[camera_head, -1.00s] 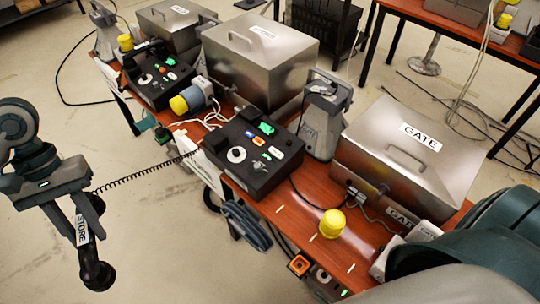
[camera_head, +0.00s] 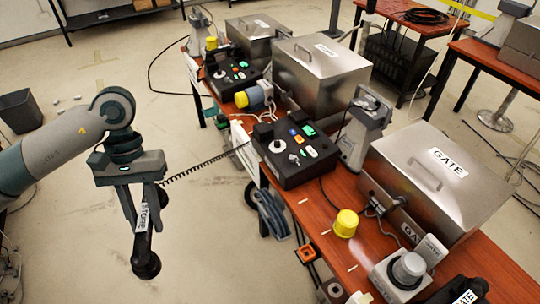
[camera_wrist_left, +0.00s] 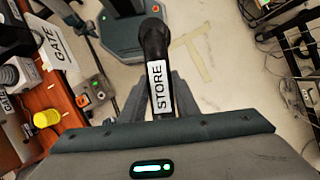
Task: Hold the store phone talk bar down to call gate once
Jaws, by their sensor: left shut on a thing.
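The store phone handset (camera_head: 147,247) is black with a white STORE label. My left gripper (camera_head: 141,212) is shut on it and holds it in the air left of the table. In the left wrist view the handset (camera_wrist_left: 156,45) stands between the fingers (camera_wrist_left: 160,97), its label facing the camera. A coiled cord runs from near the gripper to the black phone base (camera_head: 292,155) with coloured buttons on the table. The talk bar cannot be made out. My right gripper is not in view.
A steel GATE box (camera_head: 440,175), a yellow knob (camera_head: 346,223) and a grey round-topped unit (camera_head: 403,272) stand on the red-brown table (camera_head: 360,255). More boxes and a second black base (camera_head: 233,75) stand farther back. The floor around the handset is clear.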

